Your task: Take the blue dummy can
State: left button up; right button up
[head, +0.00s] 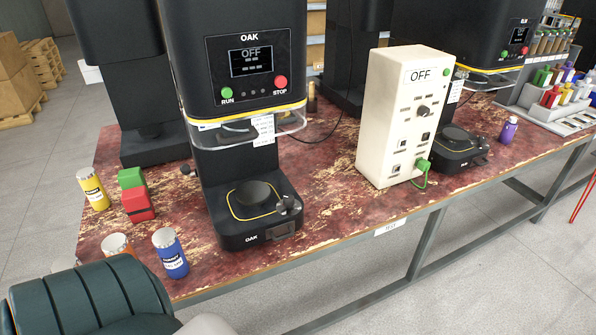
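The blue dummy can (170,253) stands upright near the front edge of the worn red bench (322,186), at the left in the head view. It has a white label band with dark print. An orange can (117,245) stands just left of it, its lower part hidden behind a dark green ribbed shape in the lower left corner. Neither of my grippers shows in the head view, so I cannot see whether they are open or shut.
A yellow can (92,189) and red and green blocks (138,205) stand behind. The OAK seamer (257,232), reading OFF, stands right of the blue can with bare bench between. A white control box (383,150) and a purple bottle (508,130) are further right.

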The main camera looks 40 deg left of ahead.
aim_at(166, 242)
jog(key=u, duration=0.45)
jog(key=j+u, duration=0.1)
jog(key=u, duration=1.2)
jog(key=j+u, duration=0.1)
jog(key=u, duration=0.3)
jog(key=i+l, duration=0.05)
